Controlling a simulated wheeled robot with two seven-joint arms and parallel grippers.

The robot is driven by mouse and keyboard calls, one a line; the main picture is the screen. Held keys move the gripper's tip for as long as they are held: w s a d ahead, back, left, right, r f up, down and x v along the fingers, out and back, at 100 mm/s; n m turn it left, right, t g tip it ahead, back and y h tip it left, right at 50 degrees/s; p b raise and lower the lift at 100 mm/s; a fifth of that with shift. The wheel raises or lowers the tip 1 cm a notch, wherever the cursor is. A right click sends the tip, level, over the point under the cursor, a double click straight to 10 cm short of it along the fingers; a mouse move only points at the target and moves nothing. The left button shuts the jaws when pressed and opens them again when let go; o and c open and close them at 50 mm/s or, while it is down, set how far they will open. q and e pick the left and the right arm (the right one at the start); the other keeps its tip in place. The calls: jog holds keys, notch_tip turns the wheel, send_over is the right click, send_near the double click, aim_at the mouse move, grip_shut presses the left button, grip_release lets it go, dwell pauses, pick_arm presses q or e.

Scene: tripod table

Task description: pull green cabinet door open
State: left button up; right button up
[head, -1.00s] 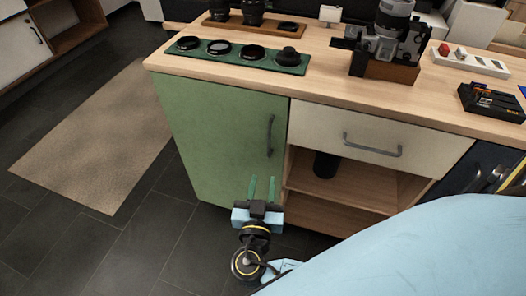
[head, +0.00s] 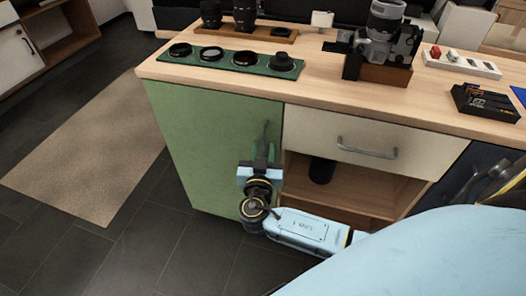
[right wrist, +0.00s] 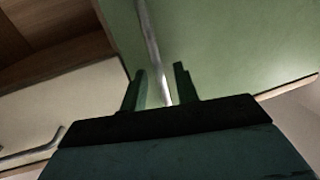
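The green cabinet door (head: 205,150) looks shut, its face flush with the cabinet front. Its grey upright bar handle (head: 266,131) is near the door's right edge; the lower part is hidden behind my right gripper (head: 263,152). In the right wrist view the handle (right wrist: 150,40) runs down between the two green fingers of my right gripper (right wrist: 159,77). The fingers are apart, one on each side of the bar, with gaps visible. I cannot tell how deep the bar lies between them. My left gripper is not in view.
The wooden tabletop (head: 310,82) holds a green lens tray (head: 213,65), a camera (head: 385,40) and a black box (head: 485,103). Right of the door are a cream drawer (head: 315,128) and an open shelf (head: 345,185). The floor left of the door is clear up to a tan rug (head: 90,150).

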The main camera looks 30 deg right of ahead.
grip_shut()
jog(key=shift+s+a, duration=0.1)
jog(key=shift+a, duration=0.05)
